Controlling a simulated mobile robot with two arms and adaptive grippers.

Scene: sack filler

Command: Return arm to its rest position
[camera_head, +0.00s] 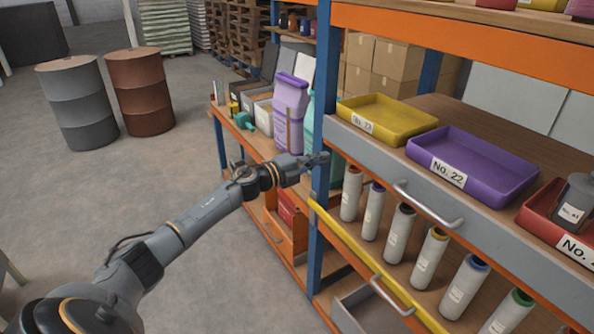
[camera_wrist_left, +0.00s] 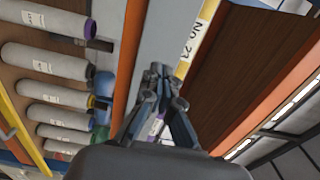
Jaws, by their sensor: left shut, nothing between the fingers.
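My left arm reaches in from the lower left in the head view. Its gripper (camera_head: 318,160) is beside the blue rack upright, near the left end of the grey drawer front. In the left wrist view the gripper (camera_wrist_left: 157,70) has its fingers together with nothing between them. Whether it touches the upright cannot be told. My right gripper is in neither view.
The rack holds a yellow tray (camera_head: 392,119), a purple tray (camera_head: 472,165) and a red tray (camera_head: 538,212). Several white cylinders (camera_head: 397,232) stand below. A purple sack (camera_head: 289,115) stands behind the gripper. Two drums (camera_head: 140,92) stand at left; the floor (camera_head: 150,185) between is clear.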

